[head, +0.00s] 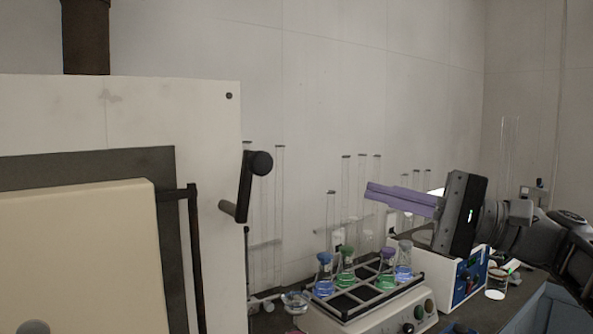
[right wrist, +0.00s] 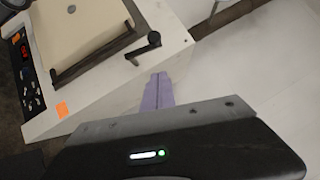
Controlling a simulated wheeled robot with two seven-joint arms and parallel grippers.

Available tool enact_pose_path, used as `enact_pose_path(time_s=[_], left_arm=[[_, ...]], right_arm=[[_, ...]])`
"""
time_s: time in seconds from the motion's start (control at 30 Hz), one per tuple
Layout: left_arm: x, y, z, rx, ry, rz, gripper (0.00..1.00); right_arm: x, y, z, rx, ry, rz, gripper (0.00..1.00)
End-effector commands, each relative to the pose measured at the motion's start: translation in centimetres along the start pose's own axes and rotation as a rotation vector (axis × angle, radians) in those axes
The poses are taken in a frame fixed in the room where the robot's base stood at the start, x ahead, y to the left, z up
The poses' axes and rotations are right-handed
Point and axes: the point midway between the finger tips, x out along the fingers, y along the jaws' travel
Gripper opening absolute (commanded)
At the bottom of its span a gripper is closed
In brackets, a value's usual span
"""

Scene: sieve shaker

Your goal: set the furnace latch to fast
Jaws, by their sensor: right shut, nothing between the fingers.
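The furnace (head: 215,120) is a large white box at the left in the head view, with a cream door (head: 80,240) on its front. Its black latch (head: 244,188) is a crank on the right of the front, with a round knob at its upper end. The latch also shows in the right wrist view (right wrist: 143,48), apart from my fingers. My right gripper (head: 370,194) has purple fingers, shut and empty, pointing left toward the latch with a clear gap between. The fingers also show in the right wrist view (right wrist: 158,80). My left gripper is not in view.
A shaker (head: 385,310) carrying several stoppered flasks with blue and green liquid stands below my right gripper. A white and blue instrument (head: 465,275) stands right of it. Tall glass tubes (head: 279,200) stand behind. A glass dish (head: 295,300) sits near the furnace.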

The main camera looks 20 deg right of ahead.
Motion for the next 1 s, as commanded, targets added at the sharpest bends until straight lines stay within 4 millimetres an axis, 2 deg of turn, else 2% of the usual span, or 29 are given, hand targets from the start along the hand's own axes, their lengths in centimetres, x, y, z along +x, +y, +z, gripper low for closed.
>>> enact_pose_path(time_s=[0.47,0.67,0.83,1.0], left_arm=[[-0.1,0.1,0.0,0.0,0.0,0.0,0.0],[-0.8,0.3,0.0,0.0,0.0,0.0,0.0],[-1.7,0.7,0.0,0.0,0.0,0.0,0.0],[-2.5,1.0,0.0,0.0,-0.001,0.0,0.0]], right_arm=[[0.1,0.1,0.1,0.011,-0.006,0.006,0.0],[1.1,0.0,0.1,0.013,-0.005,0.007,0.0],[3.1,0.0,0.1,0.014,-0.006,0.007,0.0],[6.9,0.0,0.3,0.013,-0.01,0.007,0.0]])
